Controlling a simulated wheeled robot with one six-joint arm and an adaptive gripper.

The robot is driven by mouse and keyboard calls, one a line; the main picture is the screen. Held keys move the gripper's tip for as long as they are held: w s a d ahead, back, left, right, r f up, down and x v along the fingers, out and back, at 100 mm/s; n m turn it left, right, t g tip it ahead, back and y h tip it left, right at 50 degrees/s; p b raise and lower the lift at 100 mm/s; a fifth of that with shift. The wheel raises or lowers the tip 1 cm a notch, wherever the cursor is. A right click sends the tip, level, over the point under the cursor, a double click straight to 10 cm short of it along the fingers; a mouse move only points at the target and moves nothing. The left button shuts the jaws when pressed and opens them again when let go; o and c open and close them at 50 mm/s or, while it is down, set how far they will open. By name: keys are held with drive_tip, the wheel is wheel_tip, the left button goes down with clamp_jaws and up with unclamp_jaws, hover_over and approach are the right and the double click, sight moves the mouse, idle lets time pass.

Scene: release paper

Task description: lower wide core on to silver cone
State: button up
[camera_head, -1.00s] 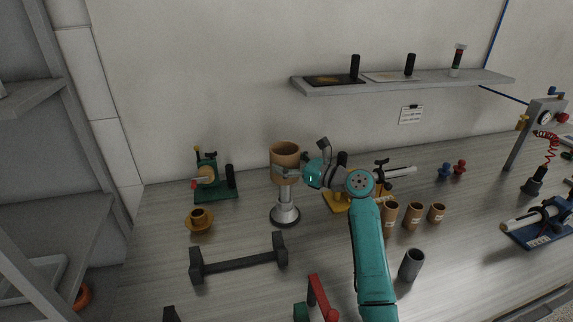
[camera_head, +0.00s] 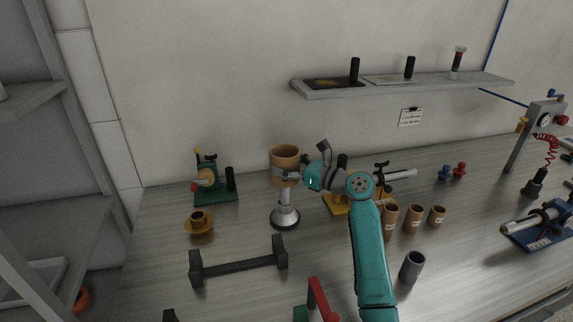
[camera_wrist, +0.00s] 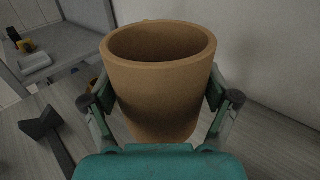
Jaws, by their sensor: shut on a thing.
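The wide core (camera_head: 285,153) is a brown open tube, held upright by my gripper (camera_head: 285,176). In the wrist view the core (camera_wrist: 158,85) fills the middle, with a finger of my gripper (camera_wrist: 160,104) against each side. The silver cone (camera_head: 285,217) stands on the table directly below the core, with a flared round base and a narrow upper stem. The stem's top meets the core's lower edge in the head view, so I cannot tell whether it is inside the core or behind it. The cone is hidden in the wrist view.
A yellow flanged piece (camera_head: 200,222) and a green fixture (camera_head: 215,183) stand to the left. A dark bar stand (camera_head: 238,263) lies in front. Several small brown cores (camera_head: 413,218) and a grey cup (camera_head: 411,266) are at right. A shelf (camera_head: 400,85) is on the wall.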

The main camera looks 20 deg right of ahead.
wheel_tip(320, 180, down, 9)
idle(4.1)
drive_tip(key=shift+f, duration=0.15)
